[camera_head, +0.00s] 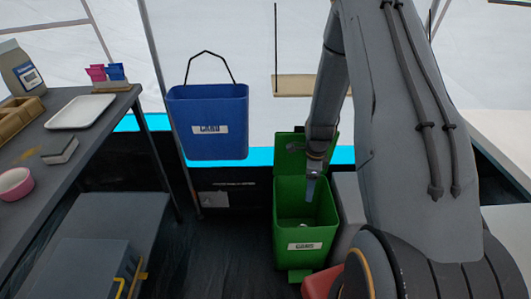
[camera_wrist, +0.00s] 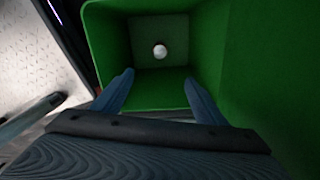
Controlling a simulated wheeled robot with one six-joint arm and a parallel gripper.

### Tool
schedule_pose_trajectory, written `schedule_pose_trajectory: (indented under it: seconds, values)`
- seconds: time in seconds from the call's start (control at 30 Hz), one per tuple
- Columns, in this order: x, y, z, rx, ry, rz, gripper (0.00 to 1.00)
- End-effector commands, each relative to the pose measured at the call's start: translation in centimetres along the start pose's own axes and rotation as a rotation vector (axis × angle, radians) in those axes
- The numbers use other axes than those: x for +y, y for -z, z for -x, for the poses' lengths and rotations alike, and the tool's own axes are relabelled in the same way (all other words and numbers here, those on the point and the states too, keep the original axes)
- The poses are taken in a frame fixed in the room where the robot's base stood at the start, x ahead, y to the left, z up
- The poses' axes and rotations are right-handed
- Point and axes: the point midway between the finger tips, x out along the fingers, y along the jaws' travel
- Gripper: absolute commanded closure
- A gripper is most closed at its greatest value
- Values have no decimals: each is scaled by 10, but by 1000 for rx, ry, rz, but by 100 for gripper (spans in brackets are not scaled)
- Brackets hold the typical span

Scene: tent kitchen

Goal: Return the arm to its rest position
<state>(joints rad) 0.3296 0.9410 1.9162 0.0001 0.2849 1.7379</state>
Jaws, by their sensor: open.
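My arm reaches down from the upper right in the head view, and my gripper (camera_head: 311,190) is at the mouth of a green bin (camera_head: 301,262) with its lid up. In the wrist view my gripper (camera_wrist: 158,95) has its two fingers wide apart with nothing between them. The fingers point down into the green bin (camera_wrist: 112,40). A small white round thing (camera_wrist: 160,51) lies on the bin's floor, clear of the fingertips.
A blue bin (camera_head: 208,110) with a label hangs left of the green bin. A dark table (camera_head: 95,135) at left holds a white tray (camera_head: 80,111) and a pink bowl (camera_head: 15,184). A red object (camera_head: 320,284) stands near the green bin's front right. Floor left of the bin is clear.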

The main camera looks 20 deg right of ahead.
Motion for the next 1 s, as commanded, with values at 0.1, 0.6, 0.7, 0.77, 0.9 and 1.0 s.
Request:
schedule_pose_trajectory:
  seconds: [0.1, 0.6, 0.7, 0.77, 0.9, 1.0]
  values:
    - [0, -1, 2, 0, 1, 7, 34]
    - [60, -85, 154, -10, 13, 701, 34]
    - [87, -101, 189, -14, 14, 894, 34]
    - [104, -109, 209, -16, 15, 1010, 34]
    - [148, -123, 250, -23, 20, 1278, 34]
    - [181, -129, 276, -28, 24, 1472, 34]
